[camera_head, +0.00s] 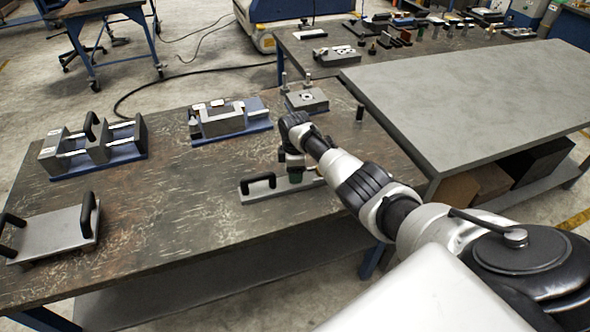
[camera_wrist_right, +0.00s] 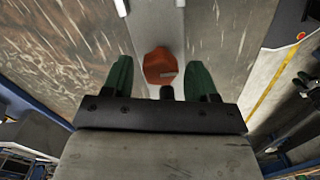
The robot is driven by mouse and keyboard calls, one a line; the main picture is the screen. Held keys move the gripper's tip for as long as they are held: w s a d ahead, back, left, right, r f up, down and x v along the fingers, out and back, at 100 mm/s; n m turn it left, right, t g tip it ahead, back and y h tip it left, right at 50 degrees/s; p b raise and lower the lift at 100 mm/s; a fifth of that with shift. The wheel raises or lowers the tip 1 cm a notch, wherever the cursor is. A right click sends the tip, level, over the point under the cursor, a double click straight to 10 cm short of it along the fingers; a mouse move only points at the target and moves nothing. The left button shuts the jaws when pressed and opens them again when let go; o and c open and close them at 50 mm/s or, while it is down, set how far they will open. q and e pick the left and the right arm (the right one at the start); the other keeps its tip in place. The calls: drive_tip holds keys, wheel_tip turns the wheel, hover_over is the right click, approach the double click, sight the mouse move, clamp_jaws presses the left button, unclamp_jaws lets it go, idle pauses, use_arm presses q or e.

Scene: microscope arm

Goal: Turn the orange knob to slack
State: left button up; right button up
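The orange knob (camera_wrist_right: 159,66) shows in the right wrist view, a many-sided knob on a pale grey strip. My right gripper (camera_head: 294,172) is open, its two green fingers pointing down at the grey plate (camera_head: 252,196) on the table. In the right wrist view the fingers stand to the left and right of the knob, with a gap on each side. I cannot tell how far the fingertips are above it. In the head view my right arm and gripper hide the knob. My left gripper is not in view.
A black handle (camera_head: 262,181) stands on the plate left of my right gripper. Metal fixtures on blue bases (camera_head: 92,147) (camera_head: 230,122) and a plate with black handles (camera_head: 52,234) sit on the worn table (camera_head: 180,210). A grey table (camera_head: 470,105) adjoins at right.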

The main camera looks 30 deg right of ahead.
drive_tip(key=shift+o, duration=0.2)
wheel_tip(320, 180, up, 11)
idle(0.6)
drive_tip(key=shift+f, duration=0.1)
